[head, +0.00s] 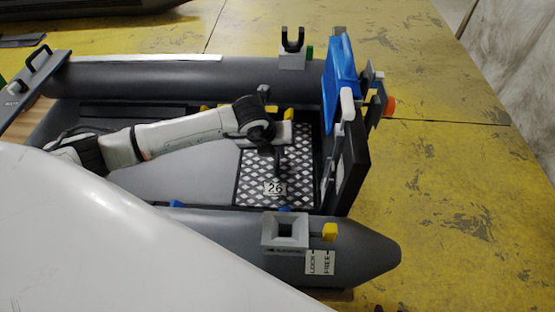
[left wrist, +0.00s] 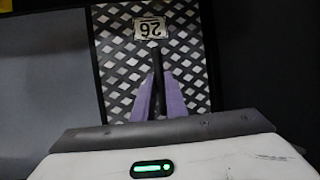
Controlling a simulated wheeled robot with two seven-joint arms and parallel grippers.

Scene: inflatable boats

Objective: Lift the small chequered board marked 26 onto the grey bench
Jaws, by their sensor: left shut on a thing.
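The small chequered board (head: 248,190), black and white with a white label 26, lies in the grey inflatable boat, near its right end in the head view. It also fills the middle of the left wrist view (left wrist: 115,75), where the label appears upside down. My left gripper (head: 279,160) reaches down over the board. In the left wrist view its purple fingers (left wrist: 158,92) are shut on a dark upright grip in the middle of the board. Whether the board is clear of the floor cannot be told. A grey bench-like plank (head: 32,80) with a black handle crosses the boat at upper left. My right gripper is not in view.
The boat's grey side tubes (head: 180,76) run along both sides. A blue cover (head: 339,75) and a dark upright panel (head: 353,160) stand right of the board. A grey square holder (head: 285,232) sits on the near tube. Yellow floor (head: 450,200) is open to the right.

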